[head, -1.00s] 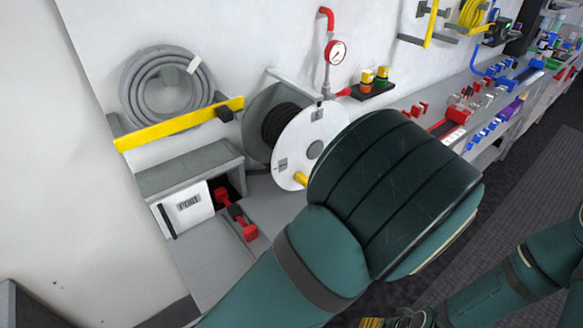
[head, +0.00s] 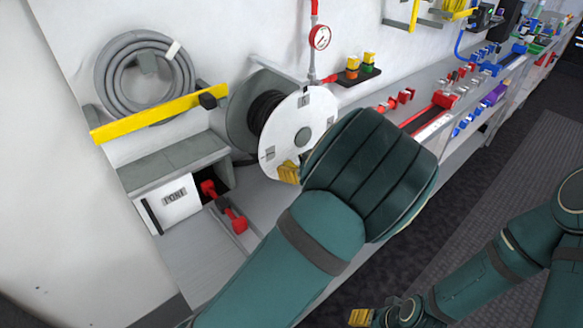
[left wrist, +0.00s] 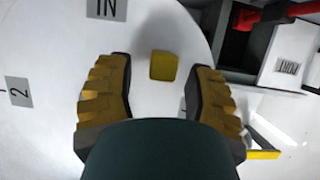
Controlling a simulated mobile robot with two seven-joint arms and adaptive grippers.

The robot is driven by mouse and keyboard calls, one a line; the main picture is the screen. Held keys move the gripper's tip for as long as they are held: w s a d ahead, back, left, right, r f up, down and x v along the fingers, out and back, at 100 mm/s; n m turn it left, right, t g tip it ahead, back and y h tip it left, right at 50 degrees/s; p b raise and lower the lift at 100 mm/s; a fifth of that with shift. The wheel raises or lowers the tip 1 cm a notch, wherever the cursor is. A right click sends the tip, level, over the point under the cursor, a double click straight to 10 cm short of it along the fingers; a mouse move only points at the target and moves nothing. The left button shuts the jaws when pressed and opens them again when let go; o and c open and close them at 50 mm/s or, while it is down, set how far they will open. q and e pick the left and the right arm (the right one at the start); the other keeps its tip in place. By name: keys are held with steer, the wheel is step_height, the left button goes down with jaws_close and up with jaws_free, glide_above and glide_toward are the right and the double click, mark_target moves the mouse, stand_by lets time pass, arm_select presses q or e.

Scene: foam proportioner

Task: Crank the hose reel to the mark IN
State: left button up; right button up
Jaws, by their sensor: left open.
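The hose reel (head: 320,120) has a white disc face with a dark hose wound behind it. Its yellow crank knob (left wrist: 163,66) stands on the disc in the left wrist view; in the head view it is hidden by my gripper. The IN mark (left wrist: 106,8) is at the top of the wrist view, and a mark 2 (left wrist: 18,92) is at its left. My left gripper (head: 289,172) is open at the disc's lower edge, its yellow fingers on either side of the knob with gaps. My right gripper (head: 361,317) is low in the head view, its opening unclear.
Below is a box with a PORT door (head: 174,197) and a red-handled tool (head: 232,212). A gauge (head: 319,37) and red fittings (head: 395,100) are to the reel's right.

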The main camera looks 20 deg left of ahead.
mark_target(298, 163)
arm_select(q)
steer(key=shift+w+a+f, duration=0.25)
steer(key=shift+w+a, duration=0.1)
steer(key=shift+a, duration=0.15)
jaws_close()
steer(key=shift+f, duration=0.1)
steer(key=shift+w+d+f+n+t+b, duration=0.2)
steer(key=shift+w+f+n+t+b, duration=0.15)
steer(key=shift+f+n+t+b, duration=0.3)
steer(key=shift+w+d+f+n+t+h+b, duration=0.3)
steer(key=shift+w+d+n+t+b, duration=0.3)
steer(key=shift+n+b, duration=0.45)
steer(key=shift+w+d+f+n+t+h+b, duration=0.35)
steer(key=shift+w+n+b, duration=0.35)
steer(key=shift+b, duration=0.65)
steer(key=shift+a+r, duration=0.1)
steer(key=shift+r, duration=0.05)
